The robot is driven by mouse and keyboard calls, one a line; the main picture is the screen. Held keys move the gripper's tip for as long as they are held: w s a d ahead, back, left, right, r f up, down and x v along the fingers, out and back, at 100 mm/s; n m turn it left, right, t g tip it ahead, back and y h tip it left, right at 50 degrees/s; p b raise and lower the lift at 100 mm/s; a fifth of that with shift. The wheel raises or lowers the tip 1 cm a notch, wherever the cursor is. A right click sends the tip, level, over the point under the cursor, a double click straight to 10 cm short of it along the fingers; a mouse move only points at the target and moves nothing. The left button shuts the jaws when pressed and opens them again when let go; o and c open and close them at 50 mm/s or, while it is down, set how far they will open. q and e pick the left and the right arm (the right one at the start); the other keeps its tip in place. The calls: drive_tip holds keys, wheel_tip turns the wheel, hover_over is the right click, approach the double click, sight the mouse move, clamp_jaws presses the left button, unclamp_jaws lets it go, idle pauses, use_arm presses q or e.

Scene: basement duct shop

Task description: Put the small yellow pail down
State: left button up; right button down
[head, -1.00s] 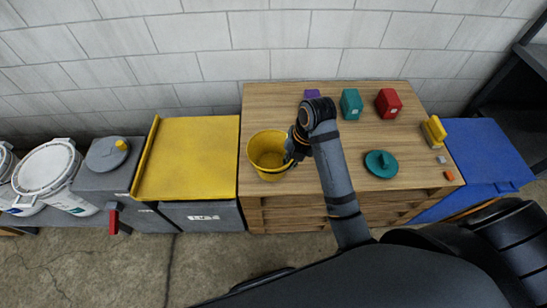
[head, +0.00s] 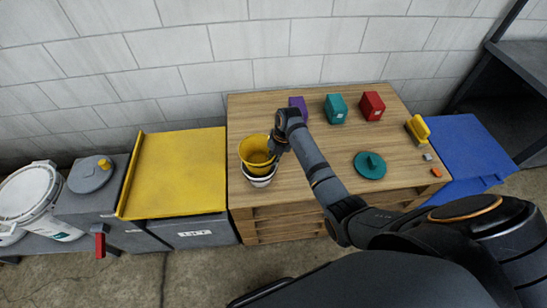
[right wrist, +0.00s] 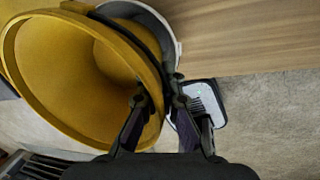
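The small yellow pail (head: 254,149) is at the left side of the wooden workbench. It sits over or in a white container (head: 262,181), whose rim and side show below it; I cannot tell whether they touch. My right gripper (head: 276,146) is at the pail's right side. In the right wrist view, the pail (right wrist: 70,75) fills the left, its mouth open and empty as far as I see. The fingers (right wrist: 163,112) are on either side of its rim and wall, gripping it. The white container (right wrist: 168,25) shows behind it. My left gripper is out of view.
The wooden bench (head: 312,170) is clear in the middle. Purple (head: 297,103), teal (head: 335,109) and red (head: 372,106) blocks stand at its back. A teal lid (head: 370,165) lies to the right. A yellow-topped bin (head: 178,172) adjoins on the left, a blue one (head: 470,150) on the right.

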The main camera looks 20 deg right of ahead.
drive_tip(key=shift+f, duration=0.35)
drive_tip(key=shift+f, duration=0.35)
drive_tip(key=c, duration=1.5)
unclamp_jaws()
drive_tip(key=v, duration=1.3)
drive_tip(key=shift+a+r, duration=0.15)
drive_tip(key=shift+r, duration=0.05)
